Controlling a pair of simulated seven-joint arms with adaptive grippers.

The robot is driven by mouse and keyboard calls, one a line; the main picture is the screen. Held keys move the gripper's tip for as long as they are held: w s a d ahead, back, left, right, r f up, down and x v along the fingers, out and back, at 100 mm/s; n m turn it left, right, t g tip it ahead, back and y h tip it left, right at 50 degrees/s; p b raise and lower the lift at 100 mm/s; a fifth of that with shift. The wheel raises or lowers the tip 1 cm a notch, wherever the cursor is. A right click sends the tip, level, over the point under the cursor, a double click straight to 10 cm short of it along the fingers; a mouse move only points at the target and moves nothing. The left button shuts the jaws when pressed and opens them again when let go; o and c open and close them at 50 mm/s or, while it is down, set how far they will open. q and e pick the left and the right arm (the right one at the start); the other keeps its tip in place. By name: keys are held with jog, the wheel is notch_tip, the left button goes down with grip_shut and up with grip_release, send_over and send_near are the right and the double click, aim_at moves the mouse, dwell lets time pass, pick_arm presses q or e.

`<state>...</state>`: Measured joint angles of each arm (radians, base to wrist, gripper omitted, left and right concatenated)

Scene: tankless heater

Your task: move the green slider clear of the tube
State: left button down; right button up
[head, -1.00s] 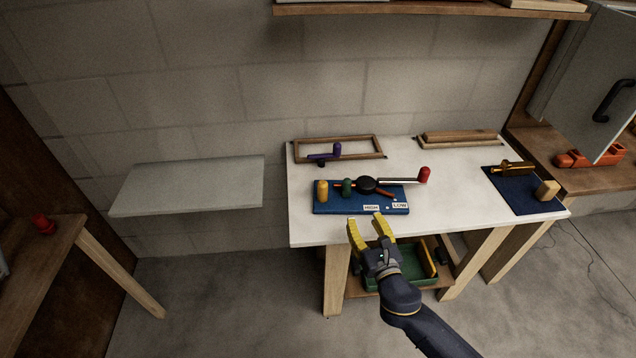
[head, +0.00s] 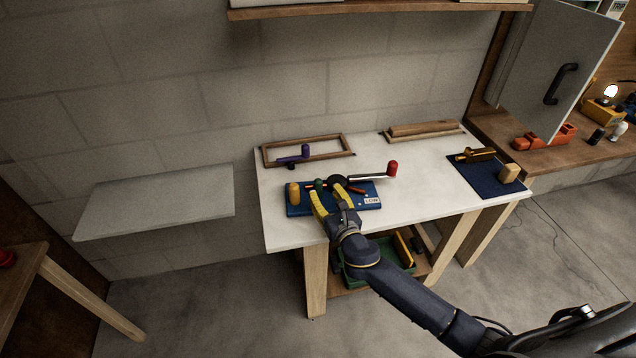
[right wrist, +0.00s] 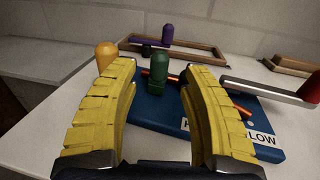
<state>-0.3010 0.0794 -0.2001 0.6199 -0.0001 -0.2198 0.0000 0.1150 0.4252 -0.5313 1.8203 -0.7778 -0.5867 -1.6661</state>
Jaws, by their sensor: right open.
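The green slider (right wrist: 158,76) stands upright on the blue board (right wrist: 158,115), between the yellow fingers of my right gripper (right wrist: 163,70) in the right wrist view. The fingers are open, with a gap showing on each side of the slider. In the head view the green slider (head: 319,184) is partly covered by the fingers of my right gripper (head: 331,192), which reach over the board's front edge. An orange tube (right wrist: 241,111) shows right of the slider, and a short orange length shows just beside it; the fingers hide part. My left gripper is out of view.
A yellow post (head: 292,193) stands on the board left of the slider. A lever with a red knob (head: 393,168) extends right from a black hub. A purple-handled piece (head: 305,153) and a wooden frame (head: 347,146) lie behind. The white table's right middle is clear.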

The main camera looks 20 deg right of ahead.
aim_at(319, 185)
jog(key=shift+w+a, duration=0.15)
jog(key=shift+w, duration=1.35)
jog(key=shift+w+a, duration=0.1)
jog(key=shift+w, duration=1.35)
grip_shut()
